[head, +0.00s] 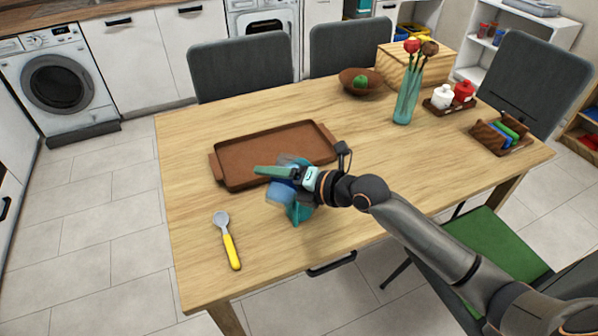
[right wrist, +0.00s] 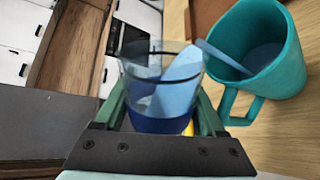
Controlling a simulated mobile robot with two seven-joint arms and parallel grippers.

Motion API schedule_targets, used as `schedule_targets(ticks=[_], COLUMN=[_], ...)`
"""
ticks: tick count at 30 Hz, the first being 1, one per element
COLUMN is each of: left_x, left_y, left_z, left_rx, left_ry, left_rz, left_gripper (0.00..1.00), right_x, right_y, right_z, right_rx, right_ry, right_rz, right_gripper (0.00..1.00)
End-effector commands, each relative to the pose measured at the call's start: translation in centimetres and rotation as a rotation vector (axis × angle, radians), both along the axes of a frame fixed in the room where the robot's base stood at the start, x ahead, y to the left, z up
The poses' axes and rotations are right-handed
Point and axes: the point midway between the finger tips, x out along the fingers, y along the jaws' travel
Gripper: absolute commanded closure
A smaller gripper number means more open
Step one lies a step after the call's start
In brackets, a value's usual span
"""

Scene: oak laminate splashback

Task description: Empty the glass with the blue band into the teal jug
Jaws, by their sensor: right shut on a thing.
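My right gripper (head: 277,172) is shut on the clear glass with the blue band (head: 279,192), above the table's near side. In the right wrist view the glass (right wrist: 160,118) is between the green fingers, tipped, with light blue liquid lying toward its mouth. A thin light blue stream runs from its lip into the teal jug (right wrist: 228,58). The jug holds some blue liquid, and its handle faces the glass. In the head view the jug (head: 299,213) is partly hidden below the gripper and glass. My left gripper is not in view.
A brown tray (head: 235,182) lies just behind the jug. A spoon with a yellow handle (head: 231,250) lies at the left front. A teal vase (head: 404,106), a brown bowl (head: 350,84) and a wooden caddy (head: 489,138) stand farther off. The table's left front is mostly clear.

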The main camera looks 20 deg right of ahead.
Motion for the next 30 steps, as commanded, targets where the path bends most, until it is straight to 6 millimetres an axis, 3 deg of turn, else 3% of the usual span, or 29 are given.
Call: schedule_targets(ticks=[30], left_x=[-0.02], left_y=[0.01], left_z=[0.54], left_rx=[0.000], left_ry=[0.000], left_rz=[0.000], left_gripper=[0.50], right_x=[0.10], right_y=[-0.05], right_z=[-0.31], right_rx=[0.074], right_ry=[0.081], right_rz=[0.000], right_gripper=[1.00])
